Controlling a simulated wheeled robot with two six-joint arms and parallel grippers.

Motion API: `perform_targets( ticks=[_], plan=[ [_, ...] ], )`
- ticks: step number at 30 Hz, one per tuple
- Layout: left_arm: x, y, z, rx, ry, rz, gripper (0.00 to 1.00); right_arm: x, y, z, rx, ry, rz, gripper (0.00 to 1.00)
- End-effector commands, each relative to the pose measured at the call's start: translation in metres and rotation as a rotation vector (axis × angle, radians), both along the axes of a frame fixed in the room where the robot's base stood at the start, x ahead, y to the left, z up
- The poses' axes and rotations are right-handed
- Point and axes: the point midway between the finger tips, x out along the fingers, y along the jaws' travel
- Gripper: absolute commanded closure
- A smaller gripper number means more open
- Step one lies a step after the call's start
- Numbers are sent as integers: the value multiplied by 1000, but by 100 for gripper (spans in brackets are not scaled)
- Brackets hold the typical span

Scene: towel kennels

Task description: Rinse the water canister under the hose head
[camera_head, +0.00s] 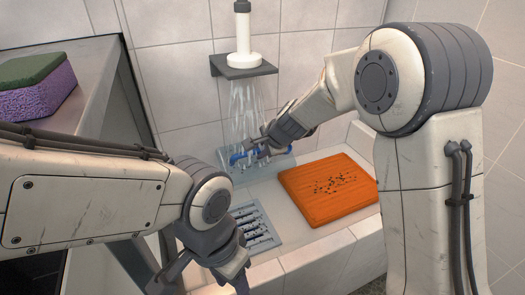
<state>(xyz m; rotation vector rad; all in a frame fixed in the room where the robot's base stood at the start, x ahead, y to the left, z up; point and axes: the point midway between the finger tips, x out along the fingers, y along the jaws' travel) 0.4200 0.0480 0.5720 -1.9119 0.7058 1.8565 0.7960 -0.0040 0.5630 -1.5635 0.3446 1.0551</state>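The hose head (243,40) is white and hangs at a dark wall bracket at the top middle. Streams of water run down from it. My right gripper (258,150) is low in the streams, below the hose head. My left gripper (205,282) is at the bottom edge, apart from the canister. Its fingertips are partly cut off, so its opening is unclear.
An orange board (328,190) with dark specks lies on the white ledge at right. A grey slotted drain grate (252,228) is in front of the water. A purple and green sponge-like block (38,88) sits on the grey surface at left. Tiled walls close the back.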

Motion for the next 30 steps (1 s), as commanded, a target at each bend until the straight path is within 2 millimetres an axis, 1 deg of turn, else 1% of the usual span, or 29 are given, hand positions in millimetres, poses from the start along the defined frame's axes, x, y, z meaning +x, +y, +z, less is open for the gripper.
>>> perform_targets(
  ticks=[17,30],
  plan=[
    [0,0,1,0,0,0,50,0,2,1,0,-2,1,100],
    [0,0,7,0,0,0,50,-6,17,1,0,-2,1,100]
  ],
)
